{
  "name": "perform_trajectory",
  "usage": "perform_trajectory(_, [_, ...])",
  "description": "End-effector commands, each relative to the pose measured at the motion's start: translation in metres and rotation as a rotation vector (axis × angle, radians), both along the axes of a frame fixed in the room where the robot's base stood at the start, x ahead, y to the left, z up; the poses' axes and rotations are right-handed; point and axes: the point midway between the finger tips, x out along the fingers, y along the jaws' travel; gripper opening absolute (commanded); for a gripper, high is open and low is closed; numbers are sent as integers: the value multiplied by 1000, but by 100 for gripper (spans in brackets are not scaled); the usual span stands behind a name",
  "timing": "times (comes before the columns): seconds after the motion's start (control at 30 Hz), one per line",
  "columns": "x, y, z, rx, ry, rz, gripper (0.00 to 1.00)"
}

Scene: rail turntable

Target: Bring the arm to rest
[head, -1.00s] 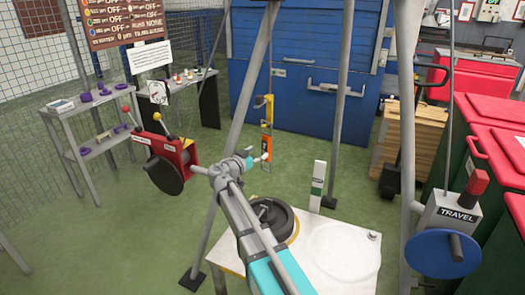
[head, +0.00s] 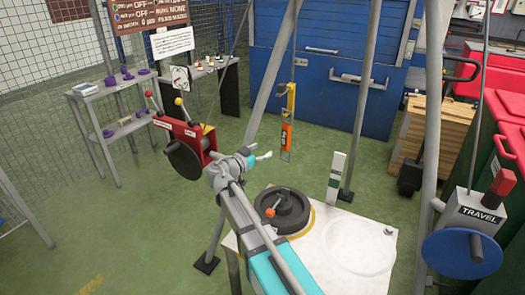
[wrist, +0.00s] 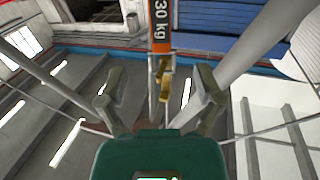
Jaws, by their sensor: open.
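My arm (head: 250,225) reaches up from the bottom centre of the head view, with grey and teal links. Its wrist end (head: 243,163) is beside the red winch box on the left and below the hanging orange scale (head: 287,134). My gripper (wrist: 158,90) is open in the wrist view, its two grey fingers wide apart with nothing held. The orange scale, marked 30 kg, also shows in the wrist view (wrist: 160,35), with a brass hook below it seen between the fingers. I cannot tell how far beyond the fingers the hook is. The fingers are hard to make out in the head view.
A red winch box (head: 185,137) with a black drum stands close left of the wrist. A white table (head: 378,262) below carries a black wheel-shaped weight (head: 283,208). Grey frame legs (head: 362,100) stand around. A TRAVEL winch (head: 478,220) is at right. Green floor is open at left.

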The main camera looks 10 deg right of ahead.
Motion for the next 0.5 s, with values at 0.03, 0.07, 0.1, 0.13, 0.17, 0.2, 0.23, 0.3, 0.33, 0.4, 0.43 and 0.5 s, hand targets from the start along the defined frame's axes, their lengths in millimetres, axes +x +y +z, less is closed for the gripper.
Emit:
perform_trajectory(0.03, [0,0,0,0,0,0,85])
perform_trajectory(0.07, [0,0,0,0,0,0,85])
perform_trajectory(0.1, [0,0,0,0,1,-1,85])
perform_trajectory(0.13, [-1,-1,-1,1,5,-2,85])
perform_trajectory(0.17, [-1,-3,-2,3,10,-4,85])
perform_trajectory(0.2, [-3,-5,-3,6,21,-8,85])
perform_trajectory(0.23, [-4,-7,-5,9,30,-12,85])
perform_trajectory(0.3, [-8,-15,-10,20,65,-25,85])
perform_trajectory(0.33, [-11,-18,-13,25,85,-32,85])
perform_trajectory(0.4, [-18,-29,-23,43,143,-50,85])
perform_trajectory(0.43, [-21,-34,-27,53,173,-58,85])
perform_trajectory(0.5, [-31,-47,-39,79,253,-75,85])
